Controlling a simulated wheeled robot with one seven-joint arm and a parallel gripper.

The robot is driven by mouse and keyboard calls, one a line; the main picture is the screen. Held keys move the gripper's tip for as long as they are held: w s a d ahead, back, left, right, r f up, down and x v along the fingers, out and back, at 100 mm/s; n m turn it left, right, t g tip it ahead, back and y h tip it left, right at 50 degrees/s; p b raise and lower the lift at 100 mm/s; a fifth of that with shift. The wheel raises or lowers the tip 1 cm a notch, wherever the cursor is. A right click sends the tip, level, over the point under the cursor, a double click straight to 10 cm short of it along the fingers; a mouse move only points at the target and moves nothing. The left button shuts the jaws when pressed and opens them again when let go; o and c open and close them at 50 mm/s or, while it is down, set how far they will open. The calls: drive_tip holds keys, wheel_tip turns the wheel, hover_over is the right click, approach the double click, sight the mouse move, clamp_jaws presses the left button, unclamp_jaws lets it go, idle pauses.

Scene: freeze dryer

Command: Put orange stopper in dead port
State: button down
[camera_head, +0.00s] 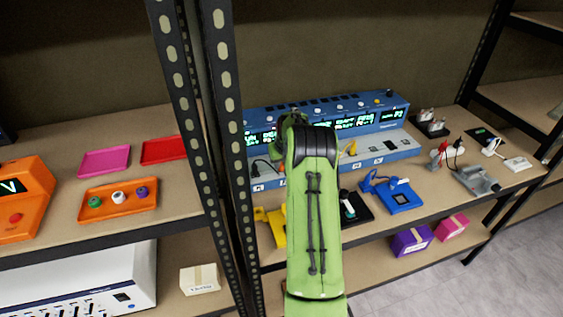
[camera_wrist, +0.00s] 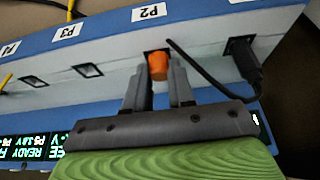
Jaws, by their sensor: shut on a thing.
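In the wrist view, the orange stopper (camera_wrist: 158,66) is between the fingertips of my gripper (camera_wrist: 159,80), which is shut on it. The stopper is at the port under the label P2 (camera_wrist: 145,14), on the pale front of the blue machine (camera_wrist: 205,15). The port's dark edge shows just behind the stopper. I cannot tell whether the stopper is touching the port or seated in it.
A black plug (camera_wrist: 244,62) sits in the port beside P2, and a black cable (camera_wrist: 200,70) runs close past the stopper. The P3 port (camera_wrist: 88,70) looks empty. A dark shelf upright (camera_head: 228,120) stands left of my arm. An orange tray (camera_head: 100,213) holds small stoppers.

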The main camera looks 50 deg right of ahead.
drive_tip(key=c, duration=0.9)
unclamp_jaws()
drive_tip(key=p+v, duration=0.2)
drive_tip(key=v, duration=1.3)
drive_tip(key=shift+s+a+r, duration=0.1)
drive_tip(key=shift+r, duration=0.3)
drive_tip(key=shift+f, duration=0.1)
